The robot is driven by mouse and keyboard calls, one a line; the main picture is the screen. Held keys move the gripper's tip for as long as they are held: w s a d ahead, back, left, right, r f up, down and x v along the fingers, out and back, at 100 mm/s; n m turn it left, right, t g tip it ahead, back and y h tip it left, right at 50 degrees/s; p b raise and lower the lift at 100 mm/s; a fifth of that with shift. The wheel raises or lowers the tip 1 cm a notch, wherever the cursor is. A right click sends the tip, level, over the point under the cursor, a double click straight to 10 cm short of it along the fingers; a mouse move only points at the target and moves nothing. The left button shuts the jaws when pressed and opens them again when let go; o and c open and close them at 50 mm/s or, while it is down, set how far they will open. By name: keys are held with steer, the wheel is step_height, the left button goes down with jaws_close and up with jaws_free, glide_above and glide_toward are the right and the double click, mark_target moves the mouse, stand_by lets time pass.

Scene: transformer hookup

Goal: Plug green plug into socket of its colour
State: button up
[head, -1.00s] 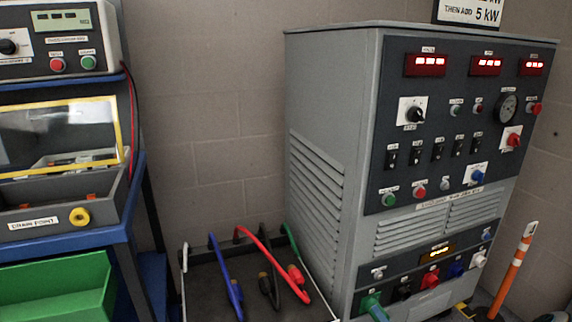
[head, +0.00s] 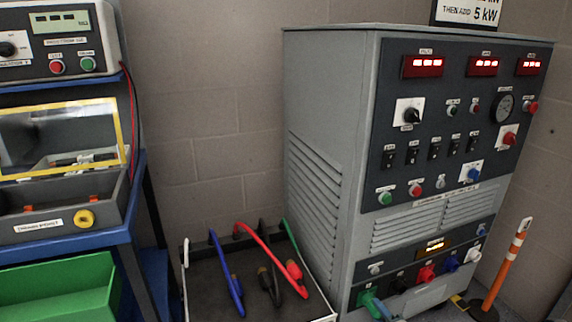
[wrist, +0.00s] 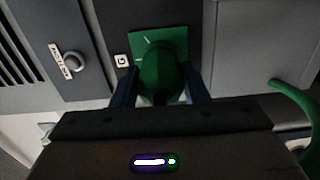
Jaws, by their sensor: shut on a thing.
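The green plug (wrist: 160,82) is between the two dark fingers of my gripper (wrist: 160,92), which is shut on it, in the wrist view. Just past it is the square green socket plate (wrist: 177,40), with a small G label beside it. The plug overlaps the plate and looks lined up with it; I cannot tell how deep it sits. In the head view the green plug (head: 377,308) is at the green socket (head: 365,297), low on the grey cabinet. My gripper is not clear there. A green cable (wrist: 297,103) curves at the right of the wrist view.
To the right of the green socket are black, red (head: 426,273), blue (head: 451,264) and white sockets. A tray (head: 203,285) with blue, black, red and green cables stands left of the cabinet (head: 330,130). An orange post (head: 503,270) stands at the right.

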steer(key=shift+w+a+r+m, duration=0.15)
steer(key=shift+w+m, duration=0.1)
steer(key=shift+m, duration=0.25)
steer(key=m+p, duration=0.1)
steer(key=m, duration=0.4)
steer(key=shift+m, duration=0.4)
steer(key=o, duration=1.3)
steer(key=shift+c, duration=0.2)
steer(key=shift+s, duration=0.15)
